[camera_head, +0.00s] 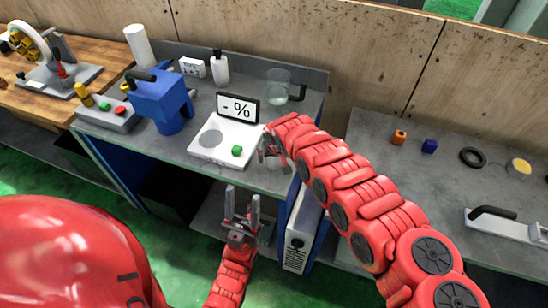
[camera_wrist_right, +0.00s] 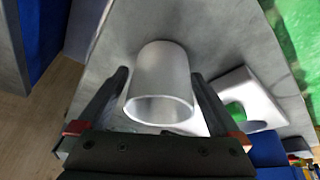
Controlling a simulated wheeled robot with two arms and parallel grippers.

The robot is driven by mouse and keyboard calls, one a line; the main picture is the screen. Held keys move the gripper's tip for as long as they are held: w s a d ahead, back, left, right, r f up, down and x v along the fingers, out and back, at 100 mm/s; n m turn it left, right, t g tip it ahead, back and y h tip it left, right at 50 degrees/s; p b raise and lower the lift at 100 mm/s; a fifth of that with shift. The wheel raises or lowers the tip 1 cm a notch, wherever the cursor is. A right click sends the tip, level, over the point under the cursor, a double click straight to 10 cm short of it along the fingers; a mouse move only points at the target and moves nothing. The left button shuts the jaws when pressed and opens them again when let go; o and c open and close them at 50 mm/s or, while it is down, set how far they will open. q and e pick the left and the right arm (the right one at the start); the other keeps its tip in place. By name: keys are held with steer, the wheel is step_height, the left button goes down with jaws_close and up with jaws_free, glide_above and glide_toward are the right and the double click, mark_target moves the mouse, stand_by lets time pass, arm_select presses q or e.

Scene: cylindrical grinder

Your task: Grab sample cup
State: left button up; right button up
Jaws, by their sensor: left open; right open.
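The sample cup (camera_wrist_right: 160,85) is a pale grey, hollow cylinder in the right wrist view, its open rim facing the camera. It stands on the grey bench top, between the two open fingers of my right gripper (camera_wrist_right: 160,76); I cannot tell whether they touch it. In the head view my right gripper (camera_head: 271,148) is at the bench's front right, just right of the white scale (camera_head: 212,159); I cannot make out the cup there. My left gripper (camera_head: 242,205) is open and empty, fingers pointing up, in front of the bench.
A white bottle (camera_head: 220,68) and a clear beaker (camera_head: 278,84) stand behind. A second bench (camera_head: 440,195) is at right.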

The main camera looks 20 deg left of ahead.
steer(key=shift+c, duration=0.2)
steer(key=c, duration=1.3)
steer(key=shift+r, duration=0.15)
